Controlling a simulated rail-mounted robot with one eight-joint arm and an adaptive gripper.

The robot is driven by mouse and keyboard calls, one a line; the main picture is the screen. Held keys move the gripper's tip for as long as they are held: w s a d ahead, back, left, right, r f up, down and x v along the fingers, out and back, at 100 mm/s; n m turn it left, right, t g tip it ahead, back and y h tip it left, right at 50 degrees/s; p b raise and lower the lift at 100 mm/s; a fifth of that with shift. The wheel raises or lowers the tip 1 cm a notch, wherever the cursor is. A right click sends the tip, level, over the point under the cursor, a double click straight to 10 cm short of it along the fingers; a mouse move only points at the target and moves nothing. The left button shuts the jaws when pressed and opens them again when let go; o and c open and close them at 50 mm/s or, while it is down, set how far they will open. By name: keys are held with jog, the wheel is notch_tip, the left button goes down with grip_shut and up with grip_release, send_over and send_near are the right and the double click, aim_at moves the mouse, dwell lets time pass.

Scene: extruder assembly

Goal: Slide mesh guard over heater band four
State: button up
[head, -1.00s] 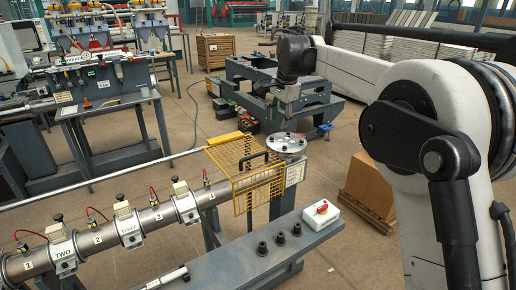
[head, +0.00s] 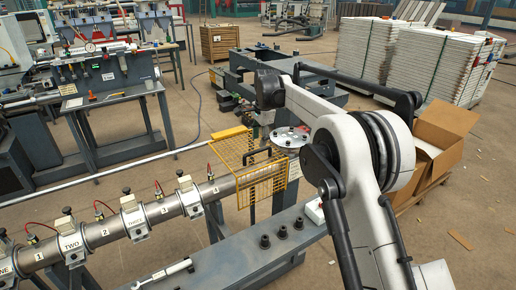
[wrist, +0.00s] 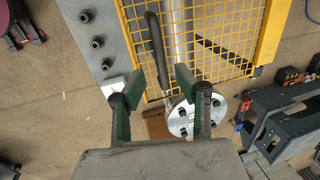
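The yellow mesh guard (head: 265,183) sits around the far end of the barrel (head: 110,232), by the round flange (head: 290,138). Its black handle (head: 258,155) is on top. Heater band four (head: 189,198), left of the guard, is uncovered; its own label is not readable. In the wrist view, my gripper (wrist: 158,87) is open, with two green-sided fingers apart. The handle (wrist: 155,50) of the mesh guard (wrist: 215,45) lies ahead, its near end between the fingertips in the picture. I cannot tell the height gap. In the head view the fingers are not clearly visible.
Bands TWO (head: 70,243) and THREE (head: 133,218) stand farther left along the barrel, with red cables. A grey beam (head: 235,262) with black knobs runs in front. An open cardboard box (head: 440,140) stands right.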

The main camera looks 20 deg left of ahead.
aim_at(244, 159)
jog(key=shift+w+a+f, duration=0.1)
jog(key=shift+a+f, duration=0.05)
jog(key=shift+f, duration=0.75)
jog(key=shift+w+a+f, duration=0.1)
jog(key=shift+w+f, duration=0.05)
jog(key=shift+f, duration=0.75)
jog(key=shift+w+a+f, duration=0.1)
jog(key=shift+a+f, duration=0.05)
jog(key=shift+f, duration=0.75)
grip_shut()
